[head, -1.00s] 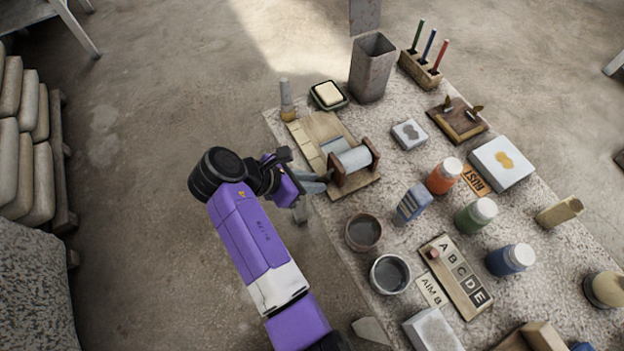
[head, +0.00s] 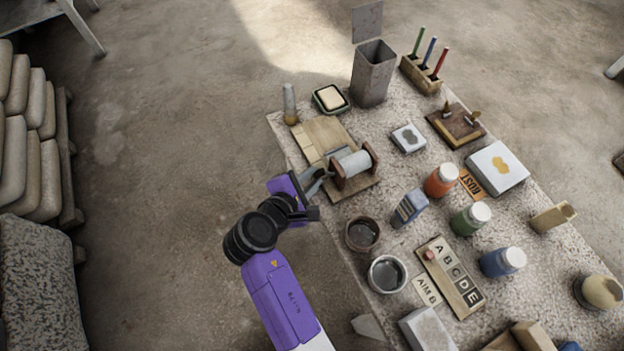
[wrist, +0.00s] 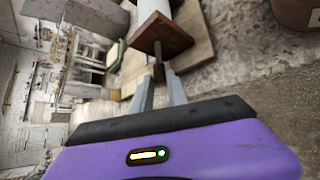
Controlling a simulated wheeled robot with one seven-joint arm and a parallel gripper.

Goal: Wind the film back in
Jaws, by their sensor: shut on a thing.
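My gripper (head: 318,180) is at the left end of the roll. In the wrist view my gripper (wrist: 158,82) has its two grey fingers closed on a small brown crank knob (wrist: 158,72) by the end plate. How much film is off the roll is hard to tell.
A dark cup (head: 362,233) and a metal pot (head: 387,274) stand close to the right of my gripper. A soap dish (head: 330,98) and a tall grey bin (head: 373,75) stand behind the board. Open floor lies to the left.

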